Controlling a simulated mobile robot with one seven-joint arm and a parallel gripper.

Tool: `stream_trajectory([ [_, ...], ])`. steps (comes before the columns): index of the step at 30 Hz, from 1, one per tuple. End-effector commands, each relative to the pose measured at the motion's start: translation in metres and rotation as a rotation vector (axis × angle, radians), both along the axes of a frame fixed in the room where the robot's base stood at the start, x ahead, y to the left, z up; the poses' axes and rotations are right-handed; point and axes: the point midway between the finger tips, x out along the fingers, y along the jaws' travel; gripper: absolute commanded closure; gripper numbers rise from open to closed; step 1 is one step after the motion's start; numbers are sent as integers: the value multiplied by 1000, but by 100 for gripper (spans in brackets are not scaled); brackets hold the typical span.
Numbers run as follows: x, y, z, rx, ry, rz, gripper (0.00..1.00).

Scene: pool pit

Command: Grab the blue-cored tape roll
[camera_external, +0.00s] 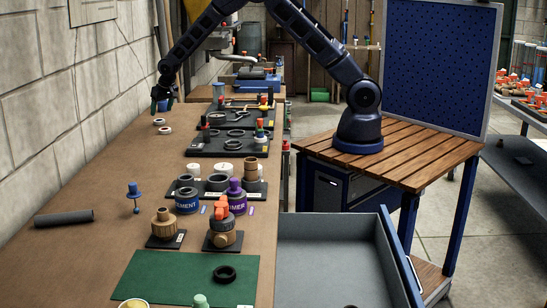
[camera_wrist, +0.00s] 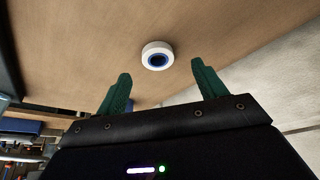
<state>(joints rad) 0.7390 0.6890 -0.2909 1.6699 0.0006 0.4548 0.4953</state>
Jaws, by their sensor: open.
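The tape roll with a blue core (camera_wrist: 157,48) is a white ring lying flat on the brown bench, in the wrist view just beyond and between the green fingertips. My gripper (camera_wrist: 160,70) is open and empty, its fingers spread apart with the roll not between them. In the external view my gripper (camera_external: 161,101) hangs over the far left of the bench, above two small white rolls, a farther roll (camera_external: 159,121) and a nearer roll (camera_external: 165,129). Their core colours are too small to tell for certain there.
A block wall (camera_external: 60,100) runs close along the bench's left side. Dark trays of rings and fittings (camera_external: 228,143) lie right of the rolls. Nearer are cans, valves, a grey tube (camera_external: 64,218) and a green mat (camera_external: 165,275). The bench left of the rolls is clear.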

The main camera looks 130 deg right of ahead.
Motion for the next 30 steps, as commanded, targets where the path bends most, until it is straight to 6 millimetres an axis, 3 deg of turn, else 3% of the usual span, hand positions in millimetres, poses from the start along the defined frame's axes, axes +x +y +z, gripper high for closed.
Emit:
stream_trajectory([
  [5, -1, -5, -9, 0, 1, -1, 30],
  [15, -2, -23, -46, 0, -1, -2, 30],
  [22, -1, -24, -48, -1, -1, -1, 30],
  [30, -1, -24, -48, 0, 0, 0, 77],
])
